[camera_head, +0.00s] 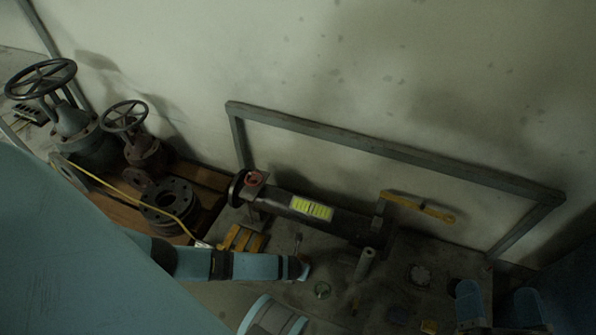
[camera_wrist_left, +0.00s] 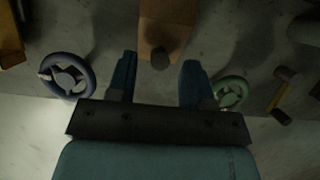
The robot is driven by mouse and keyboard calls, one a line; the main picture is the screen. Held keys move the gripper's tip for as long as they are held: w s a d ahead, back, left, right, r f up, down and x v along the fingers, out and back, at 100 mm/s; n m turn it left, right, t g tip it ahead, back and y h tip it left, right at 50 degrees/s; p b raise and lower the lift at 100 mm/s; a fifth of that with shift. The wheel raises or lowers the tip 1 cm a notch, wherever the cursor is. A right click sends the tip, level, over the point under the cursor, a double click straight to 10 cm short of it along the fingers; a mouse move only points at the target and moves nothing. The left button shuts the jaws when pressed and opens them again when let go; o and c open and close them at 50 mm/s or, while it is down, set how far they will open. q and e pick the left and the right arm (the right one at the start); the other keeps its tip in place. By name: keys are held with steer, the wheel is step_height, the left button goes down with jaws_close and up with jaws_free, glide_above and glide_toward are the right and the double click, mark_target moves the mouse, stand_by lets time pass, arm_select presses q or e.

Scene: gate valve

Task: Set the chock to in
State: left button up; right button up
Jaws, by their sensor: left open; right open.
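A yellow block (camera_head: 243,238), dark-striped, lies on the bench beside the dark pipe; it may be the chock, but I cannot tell for sure. In the left wrist view an orange-brown block (camera_wrist_left: 168,22) with a dark round knob (camera_wrist_left: 161,58) shows beyond and between the fingertips of my left gripper (camera_wrist_left: 158,70). That gripper is open, with nothing visible held; whether it touches the knob is unclear. In the head view my left arm reaches in beside the yellow block. My right gripper (camera_head: 500,303) is open and empty at the lower right.
A dark pipe with a yellow label (camera_head: 311,208) and a yellow lever (camera_head: 418,206) runs along the wall. Valves with handwheels (camera_head: 40,78) stand at left. A purple wheel (camera_wrist_left: 68,76) and a green wheel (camera_wrist_left: 231,93) flank my left fingers.

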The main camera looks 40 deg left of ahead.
mark_target(304, 256)
arm_select(q)
steer(key=shift+x, duration=0.8)
arm_select(e)
steer(key=shift+f+g, duration=0.3)
steer(key=shift+f, duration=0.45)
arm_select(q)
jaws_close()
steer(key=w, duration=0.2)
steer(key=w+a+b, duration=0.1)
steer(key=w, duration=0.2)
steer(key=shift+a+b, duration=0.1)
steer(key=shift+b, duration=0.2)
steer(key=shift+w+a+r, duration=0.1)
steer(key=shift+w, duration=0.15)
arm_select(e)
steer(key=shift+s+a+f+g, duration=0.1)
steer(key=shift+f+g, duration=0.3)
steer(key=shift+f, duration=0.45)
arm_select(q)
steer(key=shift+c, duration=0.9)
jaws_free()
steer(key=shift+o, duration=0.9)
